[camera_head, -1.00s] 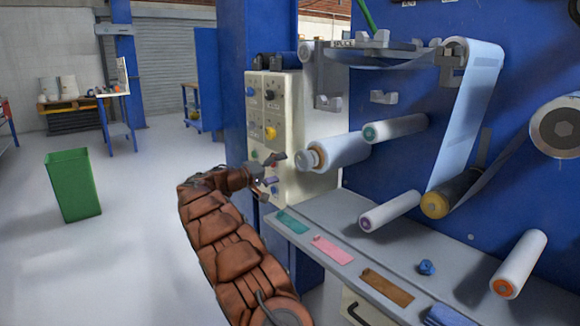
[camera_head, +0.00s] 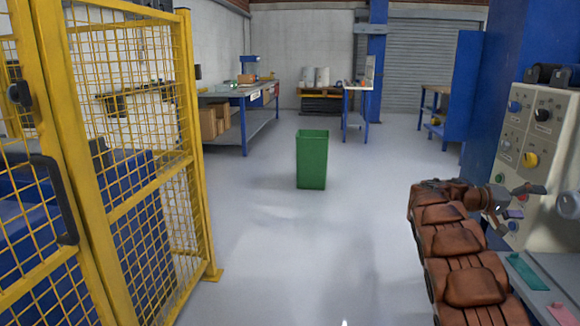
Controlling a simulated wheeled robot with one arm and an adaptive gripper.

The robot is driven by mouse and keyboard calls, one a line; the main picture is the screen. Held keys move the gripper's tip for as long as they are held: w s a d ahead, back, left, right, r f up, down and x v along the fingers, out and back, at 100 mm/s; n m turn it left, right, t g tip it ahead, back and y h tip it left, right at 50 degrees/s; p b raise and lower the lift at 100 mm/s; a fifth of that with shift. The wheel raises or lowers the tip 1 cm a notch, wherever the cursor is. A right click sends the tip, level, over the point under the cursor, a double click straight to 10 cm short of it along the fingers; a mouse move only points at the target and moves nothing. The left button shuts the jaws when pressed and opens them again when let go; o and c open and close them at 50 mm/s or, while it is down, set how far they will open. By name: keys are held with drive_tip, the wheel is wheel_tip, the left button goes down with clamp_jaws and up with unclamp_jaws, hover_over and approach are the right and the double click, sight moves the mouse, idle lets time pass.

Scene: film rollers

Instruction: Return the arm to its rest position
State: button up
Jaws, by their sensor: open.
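My arm (camera_head: 462,255), covered in brown segmented padding, reaches up from the lower right. My gripper (camera_head: 513,210) is at its far end, in front of the lower part of the beige control panel (camera_head: 538,125). Its dark fingers are spread apart, and no held object shows between them. A small purple piece shows near the fingers; I cannot tell whether the gripper touches the panel.
A yellow mesh fence (camera_head: 130,190) stands close on the left. A green bin (camera_head: 312,160) stands on open grey floor in the middle. Blue-legged workbenches (camera_head: 243,120) are farther back. A grey ledge with teal (camera_head: 527,272) and pink (camera_head: 562,313) strips is at the lower right.

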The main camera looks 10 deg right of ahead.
drive_tip(key=s+a+r+n+y+p, duration=0.1)
drive_tip(key=s+a+r+y+p, duration=0.2)
drive_tip(key=s+a+r+p, duration=0.3)
drive_tip(key=s+a+r+n+y+p, duration=0.1)
drive_tip(key=s+a+r+y+p, duration=0.1)
drive_tip(key=s+a+r+p, duration=0.45)
drive_tip(key=s+a+n+t+y+p, duration=0.1)
drive_tip(key=s+a+y+p, duration=0.3)
drive_tip(key=s+a, duration=0.4)
drive_tip(key=s+a+r+n+t+y+p, duration=0.1)
drive_tip(key=s+a+n+y+p, duration=0.2)
drive_tip(key=a, duration=1.7)
drive_tip(key=s+a+r+n+t+y+p, duration=0.1)
drive_tip(key=s+a+y+p, duration=0.4)
drive_tip(key=s+a+p, duration=0.5)
drive_tip(key=s+a+n, duration=0.1)
drive_tip(key=s+a, duration=0.2)
drive_tip(key=a, duration=0.1)
drive_tip(key=shift+s, duration=0.2)
drive_tip(key=shift+r, duration=0.1)
drive_tip(key=shift+c, duration=0.4)
